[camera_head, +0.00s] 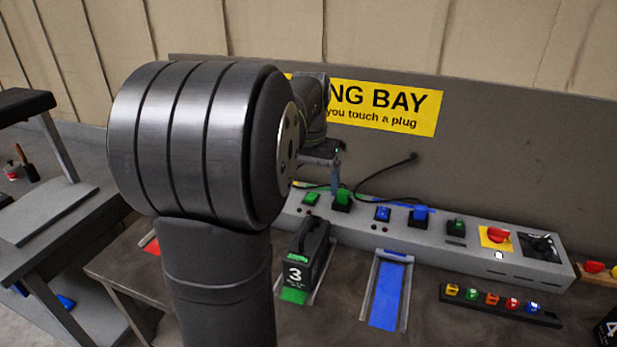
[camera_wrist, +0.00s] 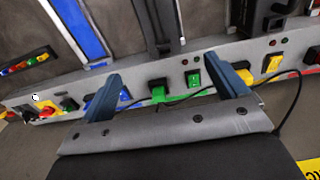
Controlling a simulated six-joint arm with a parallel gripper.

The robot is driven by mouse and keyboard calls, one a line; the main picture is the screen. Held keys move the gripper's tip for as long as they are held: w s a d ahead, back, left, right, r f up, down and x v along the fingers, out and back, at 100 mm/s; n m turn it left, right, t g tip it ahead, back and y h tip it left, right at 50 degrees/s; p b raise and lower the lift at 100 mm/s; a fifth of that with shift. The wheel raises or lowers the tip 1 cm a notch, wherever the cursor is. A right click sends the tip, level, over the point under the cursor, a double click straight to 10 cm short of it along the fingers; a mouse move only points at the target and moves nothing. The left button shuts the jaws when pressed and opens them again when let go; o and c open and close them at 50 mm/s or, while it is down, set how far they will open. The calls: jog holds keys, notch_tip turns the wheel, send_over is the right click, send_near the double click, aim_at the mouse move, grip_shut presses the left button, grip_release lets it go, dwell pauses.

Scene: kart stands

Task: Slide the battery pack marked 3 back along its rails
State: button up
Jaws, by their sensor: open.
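The battery pack marked 3 (camera_head: 297,264) is dark, with a top handle and a white 3 on its front. It stands upright between rails on a green-marked track (camera_head: 293,295), in front of the grey charging unit (camera_head: 465,256). In the wrist view, part of a dark body between rails (camera_wrist: 160,22), apparently this pack, shows at the top. My gripper (camera_wrist: 170,86) is open and empty, its two blue fingers apart above the charging unit. In the head view, my arm hides most of the gripper; a blue finger (camera_head: 335,178) shows behind the pack, near the green plug (camera_head: 342,197).
An empty blue track (camera_head: 386,293) lies right of the pack. Blue (camera_head: 420,214) and green plugs with black cables stand on the charging unit. A red knob (camera_head: 499,236) is farther right. A strip of coloured pieces (camera_head: 500,306) lies on the bench. My arm hides the left part.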

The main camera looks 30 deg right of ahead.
send_near(310, 233)
notch_tip(310, 233, down, 10)
jog(key=shift+f, duration=0.15)
dwell(0.5)
grip_shut()
jog(key=shift+s+a, duration=1.5)
grip_release()
